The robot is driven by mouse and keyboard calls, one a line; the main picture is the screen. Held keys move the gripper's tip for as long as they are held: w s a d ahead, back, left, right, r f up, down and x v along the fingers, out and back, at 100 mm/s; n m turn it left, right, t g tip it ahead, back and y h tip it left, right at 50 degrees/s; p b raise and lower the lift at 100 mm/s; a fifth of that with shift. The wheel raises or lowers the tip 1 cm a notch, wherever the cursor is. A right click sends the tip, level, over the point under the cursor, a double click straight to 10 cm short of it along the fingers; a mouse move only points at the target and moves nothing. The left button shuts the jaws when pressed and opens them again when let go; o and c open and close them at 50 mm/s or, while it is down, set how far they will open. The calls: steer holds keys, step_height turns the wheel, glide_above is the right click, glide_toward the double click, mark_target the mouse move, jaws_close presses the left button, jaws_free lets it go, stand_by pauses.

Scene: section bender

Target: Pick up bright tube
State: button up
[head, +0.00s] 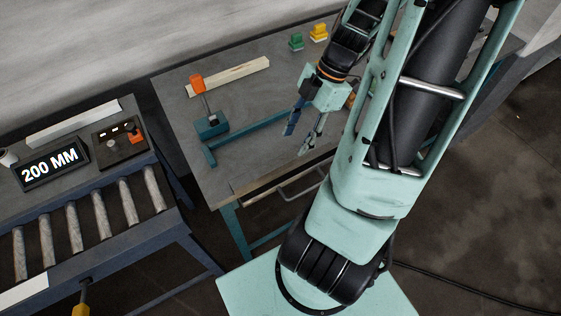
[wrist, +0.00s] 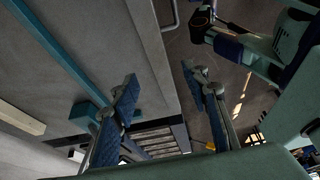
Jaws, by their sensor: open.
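No thing is plainly marked as the bright tube, and I cannot tell which it is. A long pale bar (head: 228,76) lies on the workbench near its back edge; a pale bar also shows at the left of the wrist view (wrist: 20,118). A second pale bar (head: 73,121) lies at the back of the roller table. My gripper (head: 296,139) is open over the front part of the workbench, fingers pointing down, apart from both bars. In the wrist view the gripper (wrist: 160,78) has nothing between its blue-padded fingers. My arm hides the right part of the bench.
The workbench (head: 245,115) carries a teal fixture (head: 211,127) with an orange-topped handle (head: 197,84), a teal rail (head: 262,140), and green (head: 296,41) and yellow (head: 319,33) blocks. A drawer handle (head: 302,188) juts out in front. A "200 MM" display (head: 50,164) stands left.

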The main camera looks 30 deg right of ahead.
mark_target(283, 159)
steer(key=shift+x, duration=1)
steer(key=shift+a+x, duration=0.2)
steer(key=shift+x, duration=1.15)
steer(key=shift+a+x, duration=0.2)
steer(key=shift+x, duration=1.15)
steer(key=shift+w+r, duration=0.1)
steer(key=shift+r, duration=0.05)
steer(key=shift+c, duration=0.3)
jaws_close()
